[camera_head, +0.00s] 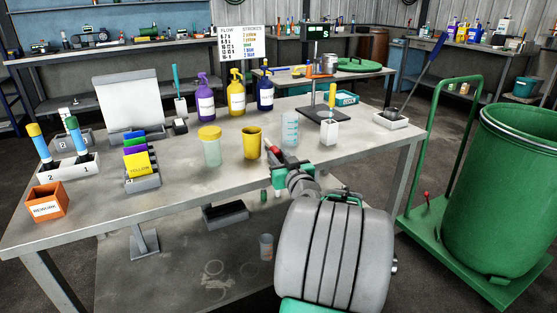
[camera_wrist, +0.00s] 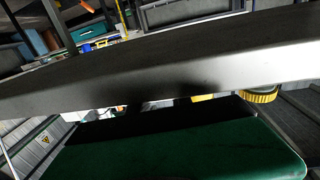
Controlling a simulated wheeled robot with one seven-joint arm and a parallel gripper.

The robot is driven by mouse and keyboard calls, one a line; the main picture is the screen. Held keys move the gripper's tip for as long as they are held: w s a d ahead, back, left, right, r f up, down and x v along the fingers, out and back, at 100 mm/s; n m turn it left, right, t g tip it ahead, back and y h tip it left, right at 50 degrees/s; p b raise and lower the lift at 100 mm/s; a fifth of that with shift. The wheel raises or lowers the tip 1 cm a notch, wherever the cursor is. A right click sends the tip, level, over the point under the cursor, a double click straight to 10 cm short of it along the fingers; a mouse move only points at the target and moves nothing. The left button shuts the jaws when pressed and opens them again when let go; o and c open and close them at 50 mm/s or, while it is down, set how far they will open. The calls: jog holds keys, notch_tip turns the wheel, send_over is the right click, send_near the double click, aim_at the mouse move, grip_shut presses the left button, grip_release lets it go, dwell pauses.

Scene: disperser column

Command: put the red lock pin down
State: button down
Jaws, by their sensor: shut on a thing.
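My gripper (camera_head: 278,160) is at the front edge of the workbench (camera_head: 190,178), in front of the yellow cup. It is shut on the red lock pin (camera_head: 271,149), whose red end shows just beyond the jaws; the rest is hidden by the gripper. I cannot tell whether the pin touches the bench. In the wrist view, the bench edge (camera_wrist: 150,75) crosses the picture and a green surface (camera_wrist: 180,155) fills the bottom. The pin cannot be made out there.
A yellow cup (camera_head: 251,143), a yellow-lidded jar (camera_head: 210,148), a clear beaker (camera_head: 290,130) and a white container (camera_head: 329,130) stand close by. An orange rework bin (camera_head: 47,203) is at the left. A green drum (camera_head: 515,190) on a cart stands right. Bare bench lies left of the jar.

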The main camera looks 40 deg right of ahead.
jog(key=shift+f, duration=0.15)
jog(key=c, duration=1.2)
grip_release()
jog(key=shift+o, duration=0.2)
